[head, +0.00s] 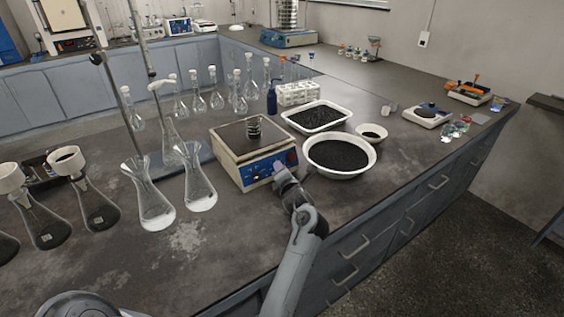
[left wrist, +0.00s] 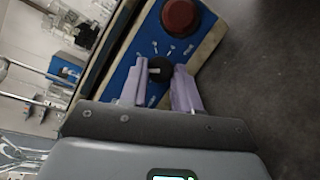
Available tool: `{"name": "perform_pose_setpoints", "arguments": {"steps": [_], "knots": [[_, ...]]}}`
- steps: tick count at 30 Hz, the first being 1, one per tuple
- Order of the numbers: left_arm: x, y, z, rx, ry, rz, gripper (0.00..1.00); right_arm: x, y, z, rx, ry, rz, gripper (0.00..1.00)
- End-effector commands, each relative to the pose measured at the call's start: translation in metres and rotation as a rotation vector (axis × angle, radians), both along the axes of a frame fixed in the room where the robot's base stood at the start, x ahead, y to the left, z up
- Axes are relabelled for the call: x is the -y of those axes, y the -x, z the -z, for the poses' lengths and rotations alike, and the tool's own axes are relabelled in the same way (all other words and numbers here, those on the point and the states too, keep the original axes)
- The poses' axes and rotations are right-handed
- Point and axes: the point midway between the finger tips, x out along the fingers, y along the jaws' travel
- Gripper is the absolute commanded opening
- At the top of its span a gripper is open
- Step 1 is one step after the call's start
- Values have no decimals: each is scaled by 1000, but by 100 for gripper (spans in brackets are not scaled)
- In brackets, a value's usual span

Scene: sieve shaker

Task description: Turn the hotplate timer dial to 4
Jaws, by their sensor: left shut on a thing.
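The hotplate (head: 233,168) is a beige box with a blue front panel (head: 256,173), standing near the front of the bench. My left gripper (head: 279,170) is at the right part of that panel. In the left wrist view, its two pale lilac fingers (left wrist: 162,84) are shut on a small black dial (left wrist: 161,66) with a white pointer line. White scale marks surround the dial on the blue panel; the number it points to is too small to read. A large red knob (left wrist: 180,17) is beside it on the panel. My right gripper is not in view.
White bowls of black grains (head: 340,174) are close on the right. Glass flasks (head: 198,190) stand close on the left. A white tray (head: 316,130) of grains is behind. Bare bench lies in front.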

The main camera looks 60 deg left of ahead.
Motion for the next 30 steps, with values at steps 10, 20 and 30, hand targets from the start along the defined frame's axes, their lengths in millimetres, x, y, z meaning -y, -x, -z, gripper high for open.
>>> {"name": "perform_pose_setpoints", "arguments": {"steps": [10,20,30], "knots": [[-2,2,-12,-307,11,121,1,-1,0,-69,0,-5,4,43],[-3,1,-15,-598,20,239,1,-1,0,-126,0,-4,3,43],[-4,0,-17,-897,29,359,1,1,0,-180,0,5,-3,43]]}}
